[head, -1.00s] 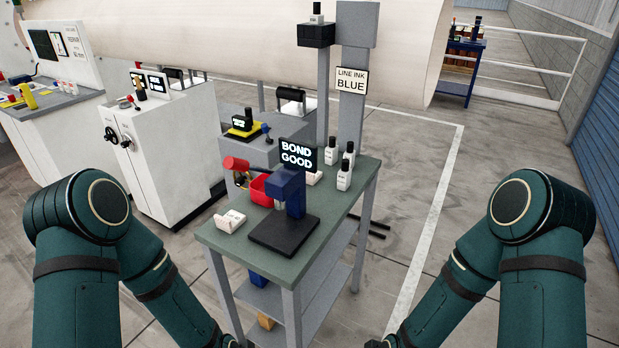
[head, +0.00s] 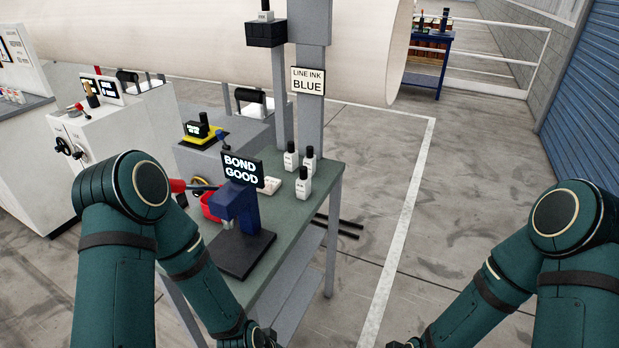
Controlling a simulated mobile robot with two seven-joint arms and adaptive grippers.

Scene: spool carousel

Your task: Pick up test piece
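No test piece can be made out for certain. The blue tester (head: 236,205) stands on a black base plate (head: 232,256) on the green bench top (head: 300,212), with a screen reading "BOND GOOD" (head: 241,171). A small white block (head: 271,186) lies on the bench just behind the tester. My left arm hides the bench's left front corner. My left gripper (head: 262,339) shows only in part at the bottom edge, in front of the bench. My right gripper (head: 408,344) is barely in view at the bottom, over the floor right of the bench. The fingers of both are out of sight.
A red bin (head: 210,205) is left of the tester.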

